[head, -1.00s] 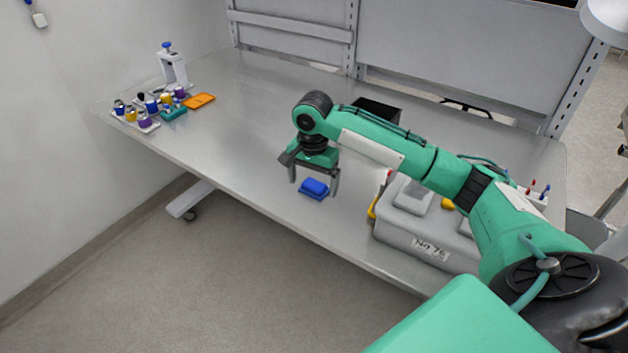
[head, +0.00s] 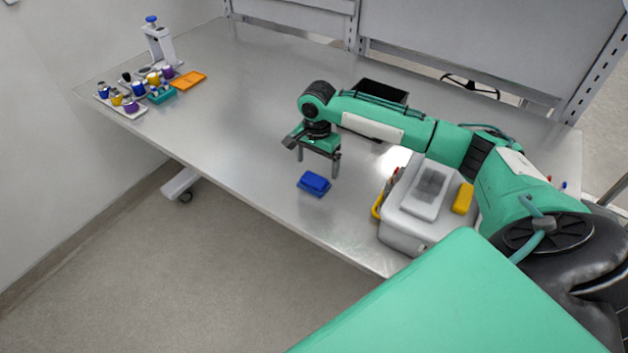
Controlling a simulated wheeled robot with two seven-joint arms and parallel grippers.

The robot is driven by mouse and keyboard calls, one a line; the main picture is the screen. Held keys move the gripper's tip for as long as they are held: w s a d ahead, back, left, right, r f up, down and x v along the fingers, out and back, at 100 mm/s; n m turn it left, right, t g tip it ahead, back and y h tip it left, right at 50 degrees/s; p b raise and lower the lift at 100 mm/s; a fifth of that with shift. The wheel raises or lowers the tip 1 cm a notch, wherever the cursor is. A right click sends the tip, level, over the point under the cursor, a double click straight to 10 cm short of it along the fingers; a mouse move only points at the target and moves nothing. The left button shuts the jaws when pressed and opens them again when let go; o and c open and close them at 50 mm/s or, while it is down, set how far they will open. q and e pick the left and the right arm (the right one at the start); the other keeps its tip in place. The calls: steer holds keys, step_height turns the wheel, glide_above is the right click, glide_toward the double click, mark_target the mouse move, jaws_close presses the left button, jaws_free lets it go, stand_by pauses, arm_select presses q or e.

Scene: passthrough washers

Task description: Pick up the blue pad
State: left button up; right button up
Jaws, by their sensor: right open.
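The blue pad (head: 314,184) lies on the metal table (head: 240,135) near its front edge, left of the grey case. My right gripper (head: 318,168) points down with its two fingers apart and nothing between them. The exact height above the table is hard to tell. My left gripper is out of the picture.
A grey case (head: 405,232) with a yellow block (head: 463,198) stands right of the pad. A black bin (head: 382,92) is behind my arm. An orange tray (head: 188,80), a teal block (head: 162,96) and several bottles are at the far left. The table's middle left is clear.

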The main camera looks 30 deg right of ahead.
mark_target(314, 179)
steer(key=shift+a+f+p, duration=0.25)
steer(key=shift+f+p, duration=0.3)
steer(key=shift+f, duration=0.15)
steer(key=f, duration=0.1)
steer(key=f+p, duration=0.1)
steer(key=shift+a+f, duration=0.2)
steer(key=shift+f, duration=0.15)
steer(key=shift+w+f, duration=0.1)
steer(key=shift+f, duration=0.5)
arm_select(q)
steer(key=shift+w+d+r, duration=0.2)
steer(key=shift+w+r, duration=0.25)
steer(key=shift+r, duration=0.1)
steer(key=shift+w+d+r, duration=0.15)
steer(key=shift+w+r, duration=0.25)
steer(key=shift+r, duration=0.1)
arm_select(e)
steer(key=c, duration=1.1)
steer(key=shift+r, duration=0.15)
steer(key=shift+r, duration=0.5)
arm_select(q)
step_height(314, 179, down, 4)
steer(key=b, duration=0.4)
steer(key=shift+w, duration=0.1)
arm_select(e)
step_height(314, 179, up, 19)
steer(key=shift+f, duration=0.1)
